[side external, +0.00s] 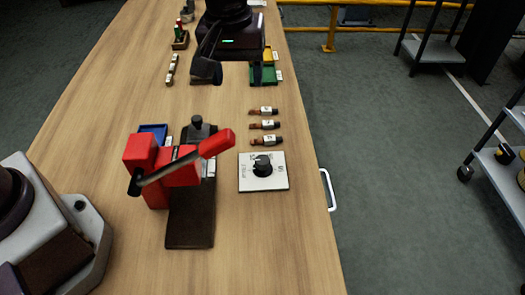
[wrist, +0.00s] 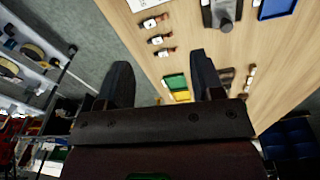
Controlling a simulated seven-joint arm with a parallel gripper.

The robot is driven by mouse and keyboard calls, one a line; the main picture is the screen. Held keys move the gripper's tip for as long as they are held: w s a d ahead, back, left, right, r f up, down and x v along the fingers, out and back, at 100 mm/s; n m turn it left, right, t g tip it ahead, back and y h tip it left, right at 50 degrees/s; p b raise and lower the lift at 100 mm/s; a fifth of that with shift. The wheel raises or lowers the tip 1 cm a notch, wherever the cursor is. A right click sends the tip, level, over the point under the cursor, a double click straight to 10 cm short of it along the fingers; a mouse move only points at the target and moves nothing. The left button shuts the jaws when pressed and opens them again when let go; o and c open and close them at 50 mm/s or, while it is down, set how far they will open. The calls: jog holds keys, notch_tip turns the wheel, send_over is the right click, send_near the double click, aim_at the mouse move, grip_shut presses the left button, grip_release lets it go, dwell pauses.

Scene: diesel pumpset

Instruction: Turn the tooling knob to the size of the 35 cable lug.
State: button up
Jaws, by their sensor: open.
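The black tooling knob (side external: 263,166) sits on a square white dial plate (side external: 252,184) with printed sizes around it. The marks are too small to read surely. Behind it three copper cable lugs with dark, labelled ends lie in a column: near (side external: 268,140), middle (side external: 266,125) and far (side external: 264,110). I cannot tell which is the 35. My gripper (side external: 207,72) is above the far part of the table, well away from the knob. In the wrist view its two fingers (wrist: 160,78) are apart with nothing between them; the plate's edge (wrist: 143,4) shows at the top.
A red crimping press (side external: 180,170) with a raised lever stands left of the dial on a dark base (side external: 190,228). A blue bin (side external: 153,130) is behind it. Green (side external: 264,75) and yellow bins are near my gripper. The table right of the dial is clear to its edge.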

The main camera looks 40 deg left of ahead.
jog(key=n+g, duration=0.1)
jog(key=n, duration=0.1)
send_near(263, 160)
notch_tip(263, 160, down, 9)
jog(key=shift+a, duration=0.1)
jog(key=c, duration=0.9)
